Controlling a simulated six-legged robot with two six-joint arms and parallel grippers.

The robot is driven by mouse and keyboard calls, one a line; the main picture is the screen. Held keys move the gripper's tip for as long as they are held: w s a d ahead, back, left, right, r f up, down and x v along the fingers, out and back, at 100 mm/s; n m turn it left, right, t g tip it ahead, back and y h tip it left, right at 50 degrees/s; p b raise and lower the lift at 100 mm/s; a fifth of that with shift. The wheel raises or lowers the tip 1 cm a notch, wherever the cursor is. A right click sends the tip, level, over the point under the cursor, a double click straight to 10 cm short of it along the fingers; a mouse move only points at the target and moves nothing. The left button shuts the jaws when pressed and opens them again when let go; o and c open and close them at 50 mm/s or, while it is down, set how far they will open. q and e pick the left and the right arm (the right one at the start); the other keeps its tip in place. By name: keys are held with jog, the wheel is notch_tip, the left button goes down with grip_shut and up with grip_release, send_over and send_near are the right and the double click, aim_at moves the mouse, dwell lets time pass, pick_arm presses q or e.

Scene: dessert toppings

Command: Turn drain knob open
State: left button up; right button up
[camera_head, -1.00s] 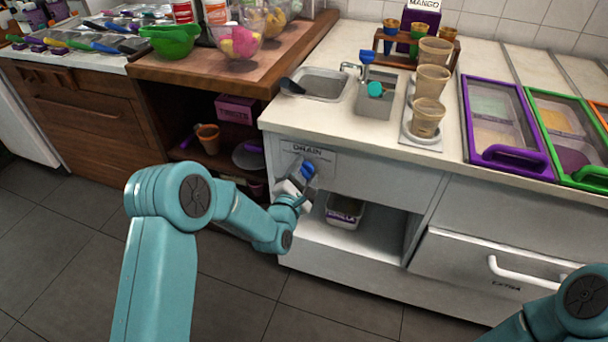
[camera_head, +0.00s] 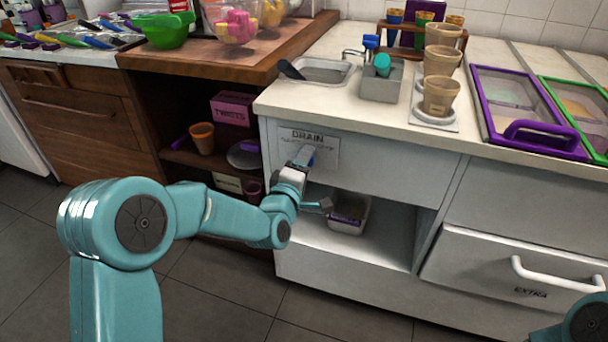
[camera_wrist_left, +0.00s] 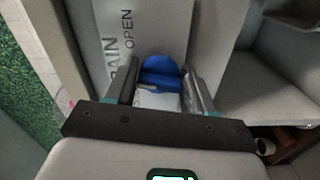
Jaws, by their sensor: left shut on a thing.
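The blue drain knob (camera_head: 312,160) sits on the white counter front, just below the sign reading DRAIN (camera_head: 308,136). My left gripper (camera_head: 304,161) is at the knob and partly covers it. In the left wrist view the knob (camera_wrist_left: 158,72) lies between the two fingers of the left gripper (camera_wrist_left: 163,78), which is shut on it. The word OPEN shows on the panel beyond the knob there. My right gripper is out of view; only a piece of its arm shows at the bottom right.
Above the knob is the countertop with a sink (camera_head: 322,71) and a grey bin (camera_head: 381,85). An open shelf below holds a white tub (camera_head: 349,214). A drawer marked EXTRA (camera_head: 520,275) is at the right. A wooden counter with open shelves stands to the left.

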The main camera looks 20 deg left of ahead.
pick_arm(q)
jog(key=m+b, duration=0.3)
jog(key=shift+f+m, duration=0.3)
jog(key=shift+r+m+b, duration=0.1)
jog(key=shift+m+b, duration=0.85)
jog(key=shift+m, duration=0.85)
jog(key=o, duration=1)
jog(key=shift+c, duration=0.2)
jog(key=shift+r, duration=0.1)
jog(key=s+p, duration=0.1)
jog(key=s, duration=1.5)
jog(key=shift+s+a, duration=0.2)
jog(key=shift+a, duration=0.1)
jog(key=shift+a, duration=0.1)
